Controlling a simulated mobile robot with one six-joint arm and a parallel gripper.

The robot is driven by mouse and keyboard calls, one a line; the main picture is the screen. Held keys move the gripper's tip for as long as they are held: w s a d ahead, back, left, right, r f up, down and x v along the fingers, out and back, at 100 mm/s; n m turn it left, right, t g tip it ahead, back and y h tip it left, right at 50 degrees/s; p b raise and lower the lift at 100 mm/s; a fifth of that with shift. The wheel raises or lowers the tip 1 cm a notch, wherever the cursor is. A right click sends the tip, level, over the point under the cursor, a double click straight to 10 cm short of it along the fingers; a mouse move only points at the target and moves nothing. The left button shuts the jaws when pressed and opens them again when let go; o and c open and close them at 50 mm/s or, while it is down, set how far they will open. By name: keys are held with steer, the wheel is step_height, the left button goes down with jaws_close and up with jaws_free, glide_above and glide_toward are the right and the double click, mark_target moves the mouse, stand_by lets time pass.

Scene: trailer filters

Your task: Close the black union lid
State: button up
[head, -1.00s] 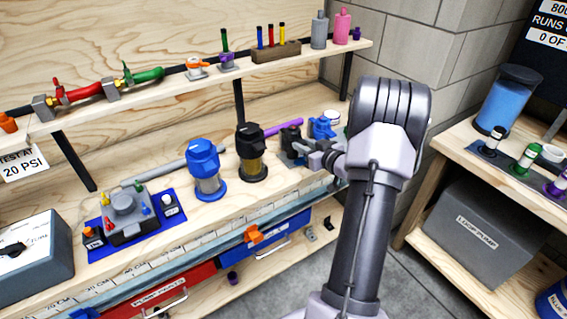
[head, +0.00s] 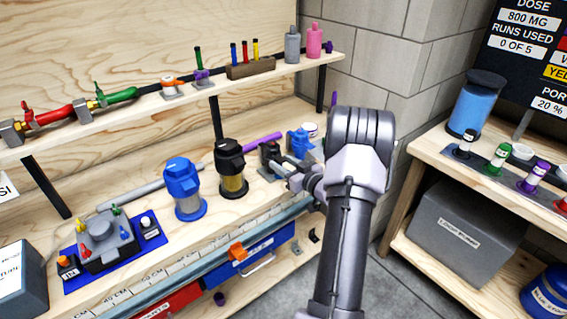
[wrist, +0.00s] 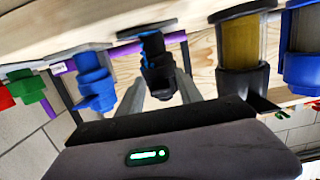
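The black union (head: 268,152) stands on the workbench between the black-capped filter with yellow contents (head: 232,172) and a blue fitting (head: 301,142). My gripper (head: 286,172) is at its front right side, low over the bench. In the wrist view, which is upside down, the black union (wrist: 157,68) shows between my two grey fingers (wrist: 160,92). The fingers are spread with space between them, one on each side of it. I cannot tell whether either finger touches it. A separate lid is hard to make out on the dark body.
A blue-capped filter (head: 184,188) stands left of the yellow one. A purple tube (head: 262,142) lies behind the union. A shelf (head: 170,103) with valves and bottles runs above. A side table (head: 500,185) is at the right, past a block wall.

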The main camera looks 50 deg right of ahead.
steer(key=shift+s+r, duration=0.1)
steer(key=shift+s+r, duration=0.1)
steer(key=shift+s, duration=0.25)
steer(key=p+v, duration=0.5)
steer(key=v, duration=1.1)
steer(key=shift+s+a+p, duration=0.2)
steer(key=shift+s+p, duration=0.05)
steer(key=shift+p, duration=0.1)
